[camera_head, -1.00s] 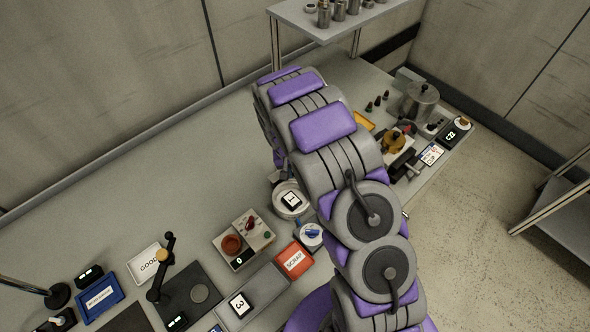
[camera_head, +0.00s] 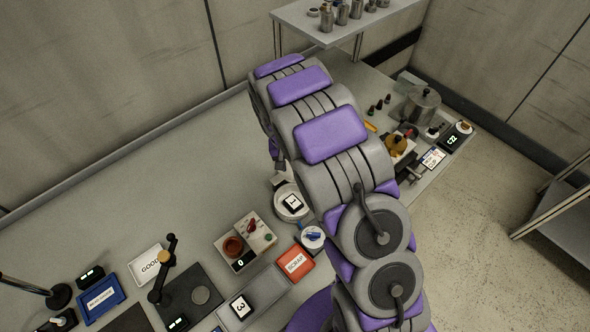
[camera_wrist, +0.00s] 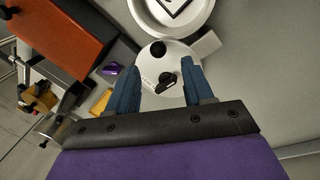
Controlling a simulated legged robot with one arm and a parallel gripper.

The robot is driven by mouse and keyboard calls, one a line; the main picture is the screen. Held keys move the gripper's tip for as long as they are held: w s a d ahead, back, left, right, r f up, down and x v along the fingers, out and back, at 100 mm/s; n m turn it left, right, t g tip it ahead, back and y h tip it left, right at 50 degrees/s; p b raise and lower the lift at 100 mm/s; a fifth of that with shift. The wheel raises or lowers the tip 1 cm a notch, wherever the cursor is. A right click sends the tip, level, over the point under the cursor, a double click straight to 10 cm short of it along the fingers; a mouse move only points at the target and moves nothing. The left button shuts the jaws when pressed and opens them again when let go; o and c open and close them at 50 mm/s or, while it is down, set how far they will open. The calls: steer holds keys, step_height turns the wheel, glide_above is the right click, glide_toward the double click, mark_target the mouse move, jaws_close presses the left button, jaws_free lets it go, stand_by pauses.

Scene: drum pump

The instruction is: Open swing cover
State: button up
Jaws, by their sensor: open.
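A round white disc (camera_wrist: 162,78) lies between my fingers in the wrist view. It carries a black lever-like knob (camera_wrist: 168,80) and a round black spot (camera_wrist: 158,48); it looks like the swing cover, but I cannot be sure. My gripper (camera_wrist: 158,68) is open, with one blue finger on each side of the disc. I cannot tell whether the fingers touch it. In the head view my arm hides the gripper and probably this disc.
A white round dish (camera_head: 291,203) marked 1 stands beside the arm. An orange box (camera_wrist: 70,35) lies close left in the wrist view. The orange SCRAP tray (camera_head: 295,262) and a control box (camera_head: 245,242) are nearby. The bench (camera_head: 170,170) is clear toward the wall.

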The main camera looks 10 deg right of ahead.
step_height(320, 180, up, 11)
steer(key=a, duration=0.2)
steer(key=shift+a+f, duration=0.15)
steer(key=shift+a, duration=0.05)
steer(key=shift+d, duration=0.1)
steer(key=s+d+r+b, duration=0.1)
steer(key=s+d+r, duration=0.2)
steer(key=s, duration=0.2)
steer(key=s+d+r+g+b, duration=0.1)
steer(key=s+d+r, duration=0.15)
steer(key=s, duration=0.35)
steer(key=s+d+r+b, duration=0.1)
steer(key=s+d+r, duration=0.15)
steer(key=s, duration=0.25)
steer(key=s+d+f+y+b, duration=0.1)
steer(key=s+f+y+b, duration=0.1)
steer(key=s, duration=2)
steer(key=shift+s+d+g+b, duration=0.25)
steer(key=shift+d+g+b, duration=0.15)
steer(key=shift+b, duration=0.45)
